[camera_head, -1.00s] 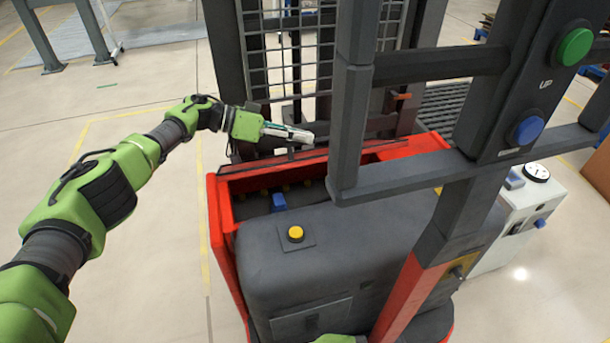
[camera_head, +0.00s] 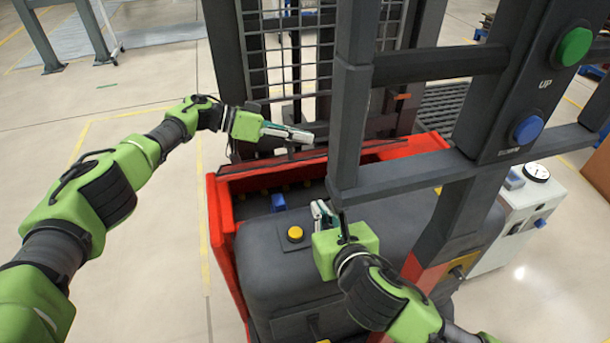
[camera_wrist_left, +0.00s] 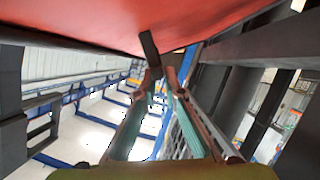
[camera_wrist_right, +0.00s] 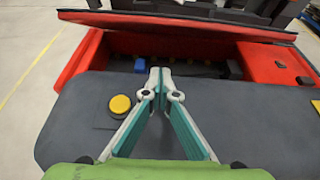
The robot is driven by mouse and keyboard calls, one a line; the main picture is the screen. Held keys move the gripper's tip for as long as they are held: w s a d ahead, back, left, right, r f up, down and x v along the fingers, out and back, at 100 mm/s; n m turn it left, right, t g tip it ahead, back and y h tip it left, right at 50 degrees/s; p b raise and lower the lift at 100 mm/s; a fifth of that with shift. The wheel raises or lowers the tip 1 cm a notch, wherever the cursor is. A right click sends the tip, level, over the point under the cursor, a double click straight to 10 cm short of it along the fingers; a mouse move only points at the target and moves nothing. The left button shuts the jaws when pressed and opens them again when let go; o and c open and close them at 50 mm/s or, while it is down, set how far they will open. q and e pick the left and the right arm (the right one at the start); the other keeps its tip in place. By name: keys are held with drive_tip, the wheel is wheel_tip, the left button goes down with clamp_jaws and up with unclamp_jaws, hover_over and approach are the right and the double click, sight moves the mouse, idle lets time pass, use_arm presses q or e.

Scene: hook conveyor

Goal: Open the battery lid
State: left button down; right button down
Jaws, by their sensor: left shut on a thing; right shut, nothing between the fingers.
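The battery lid (camera_head: 262,163) is seen nearly edge-on in the head view, raised over the red battery bay (camera_head: 222,216). In the right wrist view the lid (camera_wrist_right: 200,27) stands over the open bay. My left gripper (camera_head: 308,137) is at the lid's far side; in the left wrist view its fingers (camera_wrist_left: 161,76) are shut on a dark tab (camera_wrist_left: 149,46) below a red surface. My right gripper (camera_head: 321,208) is shut and empty above the grey cover, near the bay's front edge; its fingertips (camera_wrist_right: 160,76) meet in the right wrist view.
A yellow button (camera_head: 295,233) sits on the grey cover (camera_head: 275,265). A blue part (camera_head: 279,202) and yellow caps show inside the bay. Dark mast posts (camera_head: 349,120) and a crossbar stand right of my grippers. A panel carries green (camera_head: 574,46) and blue buttons. Floor at left is clear.

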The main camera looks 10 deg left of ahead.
sight(308, 200)
use_arm(q)
drive_tip(key=shift+w+a+f, duration=0.15)
drive_tip(key=shift+a+f, duration=0.05)
drive_tip(key=shift+a, duration=0.05)
use_arm(e)
drive_tip(key=x, duration=0.9)
drive_tip(key=shift+w+a+r, duration=0.3)
drive_tip(key=shift+w+r, duration=0.3)
drive_tip(key=shift+r, duration=0.15)
drive_tip(key=shift+w+a+r, duration=0.25)
drive_tip(key=shift+w+r, duration=0.35)
drive_tip(key=shift+r, duration=0.15)
